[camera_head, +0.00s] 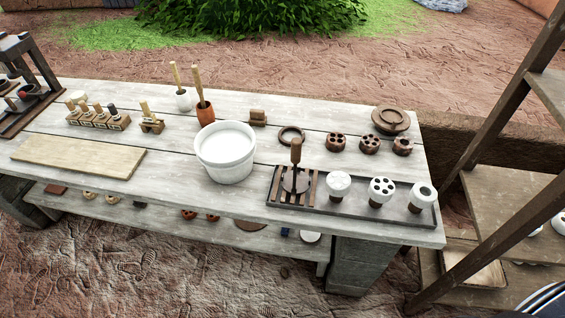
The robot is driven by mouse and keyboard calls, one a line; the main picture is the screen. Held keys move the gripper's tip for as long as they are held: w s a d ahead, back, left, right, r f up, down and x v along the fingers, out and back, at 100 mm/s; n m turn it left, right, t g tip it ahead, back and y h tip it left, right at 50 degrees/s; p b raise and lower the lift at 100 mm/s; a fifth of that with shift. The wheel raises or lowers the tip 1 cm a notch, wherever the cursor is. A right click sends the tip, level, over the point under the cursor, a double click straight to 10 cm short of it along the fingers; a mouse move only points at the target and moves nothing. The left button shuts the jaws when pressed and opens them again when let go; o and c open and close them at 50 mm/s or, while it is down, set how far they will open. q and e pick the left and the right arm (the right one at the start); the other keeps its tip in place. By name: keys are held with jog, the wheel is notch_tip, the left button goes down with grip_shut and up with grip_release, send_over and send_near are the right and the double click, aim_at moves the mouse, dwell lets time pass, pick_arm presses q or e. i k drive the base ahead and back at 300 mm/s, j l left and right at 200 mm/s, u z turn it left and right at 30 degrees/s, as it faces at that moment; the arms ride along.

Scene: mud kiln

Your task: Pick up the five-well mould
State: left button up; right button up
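Several round pieces with wells in their tops stand on the right half of the pale plank table (190,148). A white piece with several dark wells (381,187) stands in the dark tray (402,224), between a white piece with a pale top (338,185) and a white piece with a single dark opening (423,196). Behind the tray stand three brown pieces: left (335,142), middle (369,144) and right (403,146). The left and middle ones show several wells. The wells are too small to count surely, so I cannot tell which is the five-well mould. Neither gripper is in view.
A tool with a wooden handle (296,158) stands on slats at the tray's left end. A white bucket (225,152) stands left of it. A dark ring (291,136) and a round brown lid (390,120) lie behind. A wooden shelf frame (500,120) rises at right.

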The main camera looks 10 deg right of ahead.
aim_at(338, 182)
jog(key=j+z, duration=0.15)
jog(key=z, duration=0.25)
jog(key=j+z, duration=0.15)
jog(key=z, duration=0.3)
